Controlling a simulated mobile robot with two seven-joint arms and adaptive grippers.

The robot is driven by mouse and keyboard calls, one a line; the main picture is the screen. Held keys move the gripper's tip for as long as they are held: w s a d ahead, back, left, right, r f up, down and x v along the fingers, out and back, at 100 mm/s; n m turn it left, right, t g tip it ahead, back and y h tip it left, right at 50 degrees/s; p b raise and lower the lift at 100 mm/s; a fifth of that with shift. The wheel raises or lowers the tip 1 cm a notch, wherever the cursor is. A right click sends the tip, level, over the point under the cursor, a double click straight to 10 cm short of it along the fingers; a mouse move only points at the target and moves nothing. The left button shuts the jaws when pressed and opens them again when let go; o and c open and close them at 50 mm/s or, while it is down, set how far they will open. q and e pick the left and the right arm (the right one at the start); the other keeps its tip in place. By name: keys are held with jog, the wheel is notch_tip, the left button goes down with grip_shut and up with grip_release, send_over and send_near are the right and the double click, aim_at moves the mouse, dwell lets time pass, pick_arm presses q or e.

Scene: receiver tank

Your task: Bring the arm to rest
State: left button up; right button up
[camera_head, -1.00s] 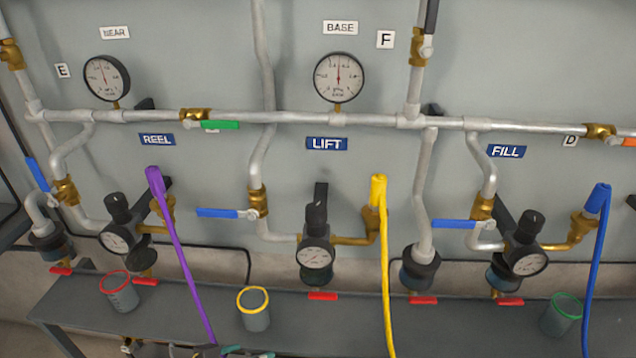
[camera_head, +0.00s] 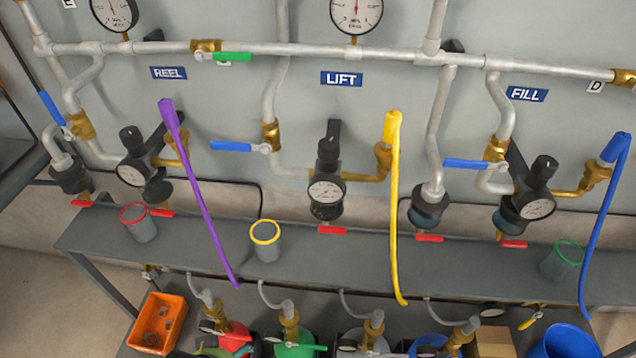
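Neither of my grippers shows in the head view, and no part of my arms can be made out for sure. The view holds the pipe wall with its three labelled branches, REEL (camera_head: 169,73), LIFT (camera_head: 341,79) and FILL (camera_head: 527,94). A purple hose (camera_head: 200,195), a yellow hose (camera_head: 397,210) and a blue hose (camera_head: 604,220) hang from the branches. The blue-handled valves on the LIFT branch (camera_head: 232,147) and the FILL branch (camera_head: 466,164) have their levers lying sideways. The green lever (camera_head: 233,57) lies along the main pipe.
A grey shelf (camera_head: 340,258) runs below the pipes. On it stand a red-rimmed cup (camera_head: 140,224), a yellow-rimmed cup (camera_head: 266,243) and a green-rimmed cup (camera_head: 561,260). Below are an orange crate (camera_head: 158,323), several coloured buckets, brass valves and a cardboard box (camera_head: 493,341).

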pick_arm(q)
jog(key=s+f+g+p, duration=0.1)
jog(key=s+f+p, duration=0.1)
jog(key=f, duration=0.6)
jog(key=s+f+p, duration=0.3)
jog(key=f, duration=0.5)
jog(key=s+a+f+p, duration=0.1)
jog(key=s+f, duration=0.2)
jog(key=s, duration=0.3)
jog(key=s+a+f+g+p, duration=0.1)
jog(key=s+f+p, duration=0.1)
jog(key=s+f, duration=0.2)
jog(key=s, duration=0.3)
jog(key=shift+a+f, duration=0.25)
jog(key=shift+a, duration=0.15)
